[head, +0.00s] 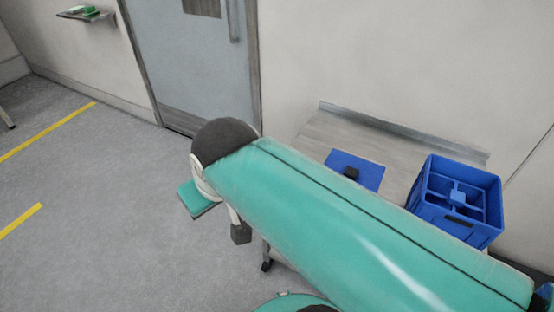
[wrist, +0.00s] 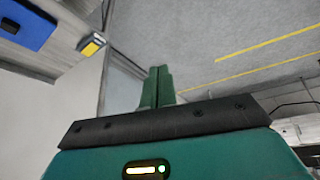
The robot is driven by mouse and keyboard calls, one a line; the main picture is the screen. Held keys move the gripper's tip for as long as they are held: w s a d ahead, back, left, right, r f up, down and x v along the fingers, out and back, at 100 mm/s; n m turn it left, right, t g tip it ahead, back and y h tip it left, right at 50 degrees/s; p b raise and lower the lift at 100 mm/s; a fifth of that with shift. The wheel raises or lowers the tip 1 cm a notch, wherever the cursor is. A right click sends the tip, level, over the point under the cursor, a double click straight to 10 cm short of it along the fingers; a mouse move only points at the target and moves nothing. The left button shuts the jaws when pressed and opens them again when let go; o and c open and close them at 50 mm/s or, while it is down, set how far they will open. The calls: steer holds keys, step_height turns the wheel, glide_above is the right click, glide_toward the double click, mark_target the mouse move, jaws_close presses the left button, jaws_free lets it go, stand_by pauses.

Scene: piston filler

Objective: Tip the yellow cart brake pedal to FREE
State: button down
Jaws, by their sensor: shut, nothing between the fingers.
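A small yellow piece with a pale edge (wrist: 92,46), which looks like the brake pedal, shows at the upper left of the wrist view. It sits by the edge of a grey surface; its tilt and any FREE marking are too small to read. My gripper (wrist: 158,72) shows in the wrist view with its two green fingers together, shut and empty. The fingers are to the right of the yellow piece in the picture and apart from it. In the head view the pedal is not visible, and my green arm covers much of the middle.
A grey bench (head: 316,139) stands against the wall, holding a blue panel (head: 365,170) and a blue divided crate (head: 480,179). A caster (head: 267,265) shows below it. A grey door (head: 190,60) is behind. Floor at left, with yellow lines (head: 50,130), is open.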

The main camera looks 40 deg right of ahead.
steer(key=w+d+f+n+g+h, duration=0.2)
steer(key=w+d+f+g, duration=0.1)
steer(key=w+d, duration=1.3)
steer(key=w+d+f+n+g, duration=0.1)
steer(key=w+d+f, duration=0.2)
steer(key=d+f, duration=0.4)
steer(key=w+d+f+g, duration=0.1)
steer(key=w+d+f, duration=0.2)
steer(key=d+f, duration=0.4)
steer(key=d, duration=0.4)
steer(key=shift+w+d+f+n+y, duration=0.25)
steer(key=shift+w+d+n+y, duration=0.1)
steer(key=shift+w+n+y, duration=0.05)
steer(key=f, duration=0.4)
steer(key=d+f, duration=0.1)
steer(key=f, duration=0.9)
steer(key=shift+w+d, duration=0.3)
